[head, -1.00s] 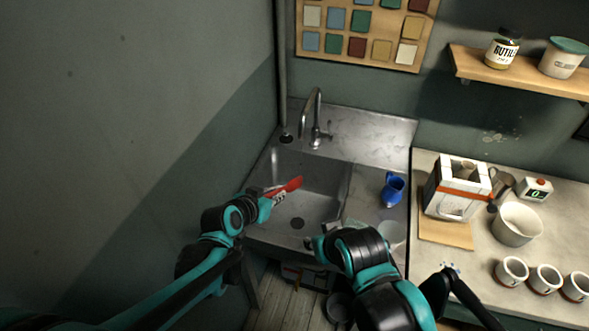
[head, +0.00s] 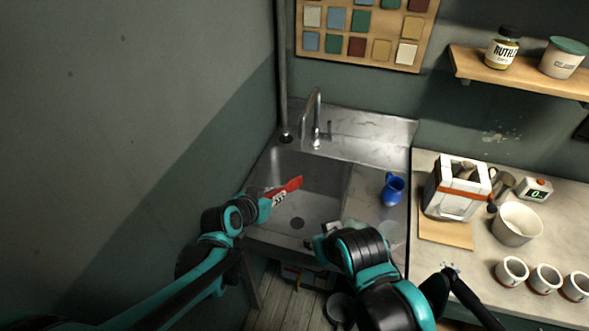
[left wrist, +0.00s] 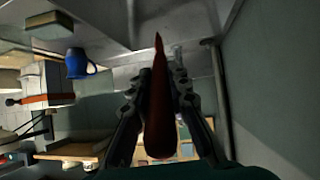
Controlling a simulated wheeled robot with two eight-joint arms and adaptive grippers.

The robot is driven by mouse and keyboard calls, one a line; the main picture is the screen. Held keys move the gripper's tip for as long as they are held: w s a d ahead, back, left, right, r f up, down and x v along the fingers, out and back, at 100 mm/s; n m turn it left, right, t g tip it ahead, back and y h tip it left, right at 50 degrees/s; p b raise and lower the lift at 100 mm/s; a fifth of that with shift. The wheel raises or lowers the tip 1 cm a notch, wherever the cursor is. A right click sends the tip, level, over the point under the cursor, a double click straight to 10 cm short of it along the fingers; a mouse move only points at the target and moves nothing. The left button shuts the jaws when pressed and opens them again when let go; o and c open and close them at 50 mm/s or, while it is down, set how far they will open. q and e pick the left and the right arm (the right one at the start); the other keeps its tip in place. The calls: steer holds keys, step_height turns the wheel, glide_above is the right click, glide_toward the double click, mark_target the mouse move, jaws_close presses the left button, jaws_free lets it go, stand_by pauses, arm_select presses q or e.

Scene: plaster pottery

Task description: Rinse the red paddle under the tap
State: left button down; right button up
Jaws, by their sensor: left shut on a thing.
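The red paddle (head: 292,186) is held over the left part of the sink basin (head: 318,172), below and to the left of the tap. My left gripper (head: 276,195) is shut on it. In the left wrist view the paddle (left wrist: 158,100) lies between the two fingers and points away from the gripper. The metal tap (head: 316,118) stands at the back of the sink, its spout curving over the basin; I see no water running.
A blue jug (head: 393,188) stands on the drainboard right of the basin. A white and orange machine (head: 458,190), a pale pot (head: 517,223) and several cups (head: 545,278) crowd the counter at right. A wall is close on the left. The basin is otherwise clear.

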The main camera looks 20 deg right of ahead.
arm_select(q)
steer(key=p+v, duration=0.2)
steer(key=v, duration=0.1)
steer(key=d+p+v, duration=0.1)
steer(key=v, duration=0.1)
steer(key=shift+s+r, duration=0.25)
steer(key=shift+r, duration=0.1)
steer(key=shift+s+a+r+p, duration=0.25)
steer(key=shift+s+p, duration=0.1)
steer(key=shift+s, duration=0.1)
